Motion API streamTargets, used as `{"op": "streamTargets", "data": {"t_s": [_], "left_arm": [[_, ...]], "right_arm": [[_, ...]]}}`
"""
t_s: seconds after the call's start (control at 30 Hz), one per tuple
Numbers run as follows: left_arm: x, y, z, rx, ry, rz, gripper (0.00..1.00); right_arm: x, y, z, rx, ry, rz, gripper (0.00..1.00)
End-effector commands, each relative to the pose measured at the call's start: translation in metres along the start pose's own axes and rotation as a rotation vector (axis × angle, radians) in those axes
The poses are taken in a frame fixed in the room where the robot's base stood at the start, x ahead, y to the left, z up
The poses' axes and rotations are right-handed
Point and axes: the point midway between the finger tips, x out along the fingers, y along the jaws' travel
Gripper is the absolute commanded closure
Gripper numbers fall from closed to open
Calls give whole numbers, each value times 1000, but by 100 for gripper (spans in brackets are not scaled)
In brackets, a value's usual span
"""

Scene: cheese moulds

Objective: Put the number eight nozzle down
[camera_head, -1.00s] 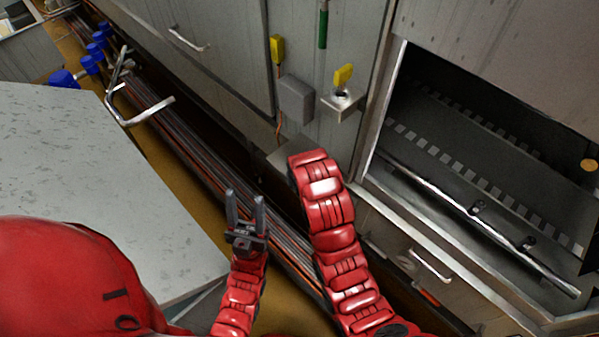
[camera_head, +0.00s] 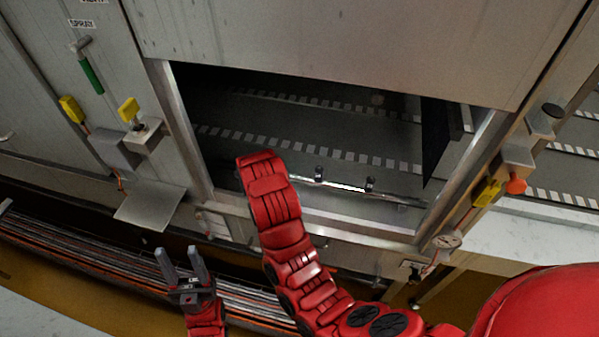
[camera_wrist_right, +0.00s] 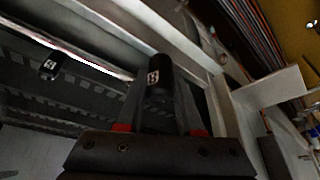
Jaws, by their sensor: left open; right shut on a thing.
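In the right wrist view my right gripper (camera_wrist_right: 160,105) is shut on a short black nozzle (camera_wrist_right: 158,82) with a small white mark, too small to read surely. It is close to the metal bar (camera_wrist_right: 92,58); I cannot tell whether the held nozzle touches it. Another black nozzle (camera_wrist_right: 53,66) with a white mark sits on the bar. In the head view the bar (camera_head: 343,187) runs across the lower part of the machine opening and bears two black nozzles (camera_head: 319,174); my red right arm hides its left end and the right gripper. My left gripper (camera_head: 183,268) is open and empty, low at left.
The machine opening (camera_head: 300,110) is dark, with striped belts inside. Left of it are a metal shelf (camera_head: 150,205), yellow-tagged fittings (camera_head: 128,110) and a green-handled spray (camera_head: 91,75). A gauge (camera_head: 447,240) and red knob (camera_head: 515,186) are at right. Cables run along the lower left.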

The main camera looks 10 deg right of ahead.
Motion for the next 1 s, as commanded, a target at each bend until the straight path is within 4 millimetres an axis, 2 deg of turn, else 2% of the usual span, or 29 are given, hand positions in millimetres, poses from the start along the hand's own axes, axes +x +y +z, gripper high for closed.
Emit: {"op": "streamTargets", "data": {"t_s": [0.17,0.3,0.37,0.4,0.43,0.8,1.0], "left_arm": [[-17,1,3,0,0,0,50],[-40,2,7,0,0,0,50],[-45,2,8,0,0,0,50],[-32,2,6,0,-1,0,50],[-30,1,5,0,0,0,50],[-15,1,2,0,0,0,50],[-8,0,1,0,0,0,50]], "right_arm": [[10,8,-14,5,4,4,100],[25,20,-40,7,5,6,100],[30,25,-51,8,1,5,100],[25,28,-59,7,-3,6,100],[27,29,-63,7,-4,6,100],[53,48,-109,6,-1,5,100],[62,54,-126,4,-3,6,100]]}}
